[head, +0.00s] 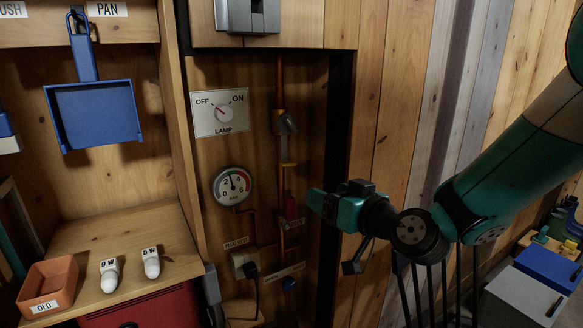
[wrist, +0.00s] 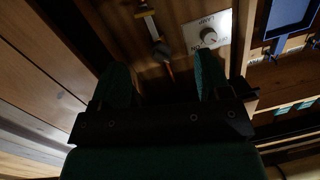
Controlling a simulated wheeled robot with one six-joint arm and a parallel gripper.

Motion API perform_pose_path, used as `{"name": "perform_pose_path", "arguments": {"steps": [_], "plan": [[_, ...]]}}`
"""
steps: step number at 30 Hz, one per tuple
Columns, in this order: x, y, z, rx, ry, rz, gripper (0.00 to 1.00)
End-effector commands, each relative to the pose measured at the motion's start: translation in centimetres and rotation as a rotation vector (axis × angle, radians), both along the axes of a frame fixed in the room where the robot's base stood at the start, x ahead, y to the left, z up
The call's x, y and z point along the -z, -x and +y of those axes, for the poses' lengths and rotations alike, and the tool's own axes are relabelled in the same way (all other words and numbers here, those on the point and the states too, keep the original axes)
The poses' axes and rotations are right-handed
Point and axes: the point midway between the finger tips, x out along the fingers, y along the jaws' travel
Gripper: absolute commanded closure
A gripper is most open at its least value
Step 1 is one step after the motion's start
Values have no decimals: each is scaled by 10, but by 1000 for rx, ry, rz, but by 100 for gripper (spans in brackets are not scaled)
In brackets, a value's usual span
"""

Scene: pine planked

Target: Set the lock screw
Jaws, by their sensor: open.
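No part in view is readably marked as a lock screw, so I cannot tell which one it is. A copper pipe (head: 280,92) runs down the recessed wooden panel. It carries a grey angled fitting (head: 287,124), a red part (head: 290,206) and, low down, a blue knob (head: 289,284) beside a small label too blurred to read. My gripper (head: 316,200) is to the right of the pipe, pointing left at the red part's height, apart from it. In the wrist view my gripper (wrist: 163,80) is open and empty, with the grey fitting (wrist: 161,52) beyond its fingers.
A lamp dial (head: 223,112), a pressure gauge (head: 233,186) and a plugged outlet (head: 245,264) are left of the pipe. The panel's dark right edge (head: 338,120) is close to my gripper. Bulbs (head: 109,274) and an orange tray (head: 47,288) stand on the left shelf.

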Motion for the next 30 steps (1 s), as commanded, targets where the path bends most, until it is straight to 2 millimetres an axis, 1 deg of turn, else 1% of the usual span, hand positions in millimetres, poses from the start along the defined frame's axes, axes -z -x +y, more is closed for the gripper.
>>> {"name": "perform_pose_path", "arguments": {"steps": [1, 5, 8, 11, 14, 24, 30], "plan": [[5, -7, -2, 32, -15, -23, 30], [6, -18, -7, 87, -35, -68, 30], [4, -24, -4, 95, -38, -75, 30], [1, -34, 3, 93, -37, -74, 30], [-1, -49, 13, 93, -37, -74, 30], [1, -111, 57, 92, -38, -75, 30], [4, -141, 77, 93, -39, -75, 30]]}}
